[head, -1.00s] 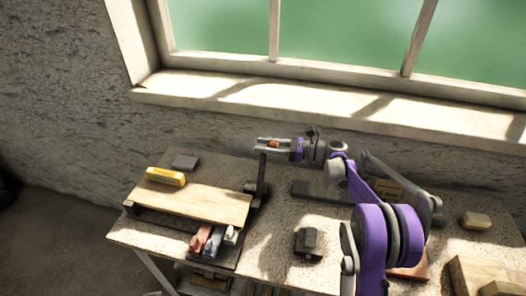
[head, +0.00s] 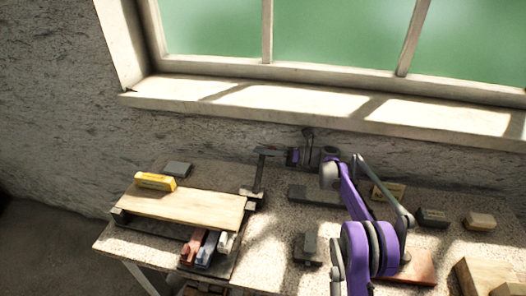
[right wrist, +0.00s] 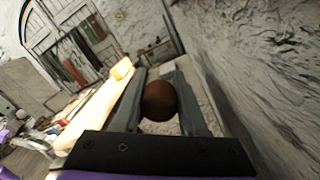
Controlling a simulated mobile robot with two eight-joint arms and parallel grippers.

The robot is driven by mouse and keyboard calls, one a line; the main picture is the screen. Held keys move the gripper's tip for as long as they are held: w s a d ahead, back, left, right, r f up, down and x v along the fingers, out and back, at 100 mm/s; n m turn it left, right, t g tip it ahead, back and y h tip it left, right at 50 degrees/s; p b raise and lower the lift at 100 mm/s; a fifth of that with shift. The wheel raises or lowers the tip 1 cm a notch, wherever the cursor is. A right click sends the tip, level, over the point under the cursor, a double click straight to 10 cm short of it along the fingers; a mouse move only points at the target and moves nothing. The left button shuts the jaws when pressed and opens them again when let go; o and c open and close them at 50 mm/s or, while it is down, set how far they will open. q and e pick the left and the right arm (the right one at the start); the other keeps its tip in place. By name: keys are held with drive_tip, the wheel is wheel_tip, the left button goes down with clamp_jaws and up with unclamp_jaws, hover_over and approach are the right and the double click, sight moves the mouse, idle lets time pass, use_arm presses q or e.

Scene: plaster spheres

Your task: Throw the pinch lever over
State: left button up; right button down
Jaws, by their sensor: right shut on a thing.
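The pinch lever (head: 259,178) is a dark bar rising from a dark mount (head: 251,197) at the right end of the wooden board; it leans slightly right in the head view. My right gripper (head: 268,152) is at its top end, in shade near the wall. In the right wrist view, a round brown knob (right wrist: 159,101) sits between the two grey fingers (right wrist: 160,92), and the gripper is shut on it. The lever's lower part is hidden in that view. My left gripper is in neither view.
The wooden board (head: 190,207) carries a yellow block (head: 155,181) left of the lever. A grey block (head: 178,169) lies behind it. Coloured bars (head: 205,249) lie under its front edge. A dark block (head: 308,249) stands to the right. The wall and windowsill (head: 300,103) are close behind.

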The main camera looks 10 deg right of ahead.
drive_tip(key=shift+f, duration=0.1)
drive_tip(key=shift+c, duration=2.4)
unclamp_jaws()
drive_tip(key=shift+d, duration=0.1)
drive_tip(key=v, duration=1)
drive_tip(key=shift+s+d, duration=0.2)
drive_tip(key=shift+d, duration=0.15)
drive_tip(key=shift+f, duration=0.15)
